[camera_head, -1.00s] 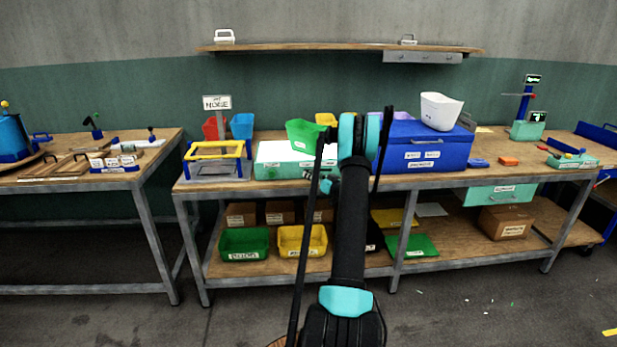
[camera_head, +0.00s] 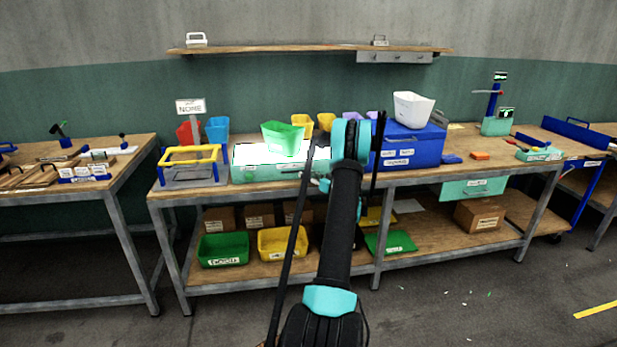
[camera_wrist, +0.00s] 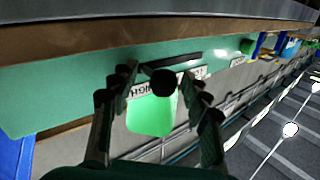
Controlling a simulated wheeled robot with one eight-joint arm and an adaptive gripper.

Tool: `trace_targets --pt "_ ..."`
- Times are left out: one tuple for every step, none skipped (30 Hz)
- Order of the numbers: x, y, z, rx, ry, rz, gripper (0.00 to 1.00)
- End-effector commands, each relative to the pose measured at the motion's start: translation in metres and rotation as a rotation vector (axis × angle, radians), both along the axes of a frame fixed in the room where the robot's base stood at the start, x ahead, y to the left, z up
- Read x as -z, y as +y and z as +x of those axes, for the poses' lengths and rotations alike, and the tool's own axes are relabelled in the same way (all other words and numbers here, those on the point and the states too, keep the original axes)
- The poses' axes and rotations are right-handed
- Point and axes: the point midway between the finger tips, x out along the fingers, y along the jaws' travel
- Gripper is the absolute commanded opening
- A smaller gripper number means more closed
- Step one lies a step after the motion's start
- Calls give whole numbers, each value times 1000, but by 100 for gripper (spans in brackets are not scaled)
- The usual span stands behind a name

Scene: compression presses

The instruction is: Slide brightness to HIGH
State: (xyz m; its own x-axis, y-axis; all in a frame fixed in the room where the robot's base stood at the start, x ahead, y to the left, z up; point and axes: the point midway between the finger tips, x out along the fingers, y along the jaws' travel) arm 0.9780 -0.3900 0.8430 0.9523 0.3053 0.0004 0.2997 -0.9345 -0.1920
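The light box (camera_head: 250,173), with a teal front and a glowing white top, stands on the middle workbench in the head view. A green bin on its top is brightly lit. My arm hides the box's right end. In the wrist view, a teal panel (camera_wrist: 60,90) bears a dark slot, a round black knob (camera_wrist: 163,83) and a white label (camera_wrist: 143,91) that seems to read HIGH. My gripper (camera_wrist: 159,77) has its fingers apart, one on each side of the knob, with gaps showing. Whether a finger touches the knob cannot be told.
A blue case (camera_head: 412,146) with a white bin (camera_head: 413,108) on it stands right of my arm. A yellow-topped blue frame (camera_head: 190,168) stands left of the light box. Bins and boxes fill the lower shelf.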

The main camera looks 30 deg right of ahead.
Motion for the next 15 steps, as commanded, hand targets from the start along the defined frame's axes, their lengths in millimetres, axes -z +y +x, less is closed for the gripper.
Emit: trace_targets --pt "0 0 0 0 0 0 47" --pt "0 0 0 0 0 0 47" --pt "0 0 0 1 0 0 47" --pt "0 0 0 1 0 0 47" --pt "0 -1 -1 1 0 0 47" --pt "0 -2 -3 1 0 0 47" --pt "0 -2 -6 2 0 0 47" --pt "0 -3 -8 2 0 0 47" --pt "0 -5 -13 3 1 0 47" --pt "0 -7 -18 4 1 0 47" --pt "0 -9 -23 4 0 0 47" --pt "0 -11 -30 3 1 0 47" --pt "0 -13 -36 4 1 0 47" --pt "0 -15 -42 5 0 0 47" --pt "0 -18 -50 4 0 0 47"
